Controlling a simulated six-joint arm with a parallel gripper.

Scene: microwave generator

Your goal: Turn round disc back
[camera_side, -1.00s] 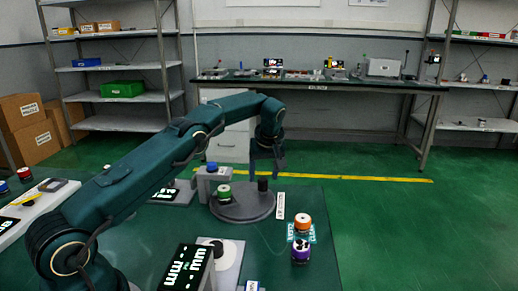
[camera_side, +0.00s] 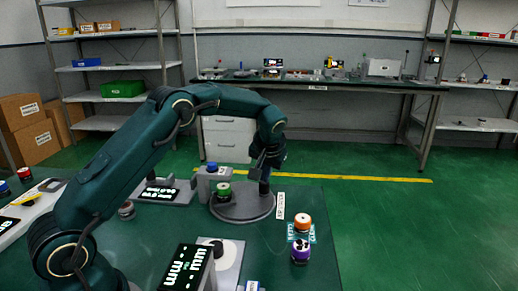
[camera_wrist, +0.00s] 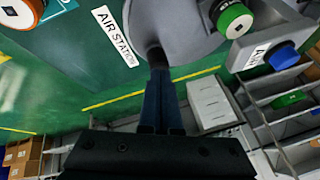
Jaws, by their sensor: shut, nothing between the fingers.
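The round grey disc (camera_side: 238,211) lies flat on the green table. A dark upright peg (camera_side: 264,187) stands near its right edge, and a green-bodied cylinder with a pale top (camera_side: 224,193) stands on its left side. The disc (camera_wrist: 180,35) also fills the top middle of the wrist view. My gripper (camera_side: 260,173) is tilted over the far right part of the disc, close to the peg. In the wrist view my fingers (camera_wrist: 159,76) are together and empty, with their tips by the peg (camera_wrist: 155,55); whether they touch it is unclear.
A grey block with a blue button (camera_side: 212,168) stands behind the disc at left. An "AIR STATION" label (camera_side: 281,206) lies right of the disc. An orange cylinder (camera_side: 303,222) and a purple one (camera_side: 300,253) stand front right. Displays (camera_side: 186,268) stand front left.

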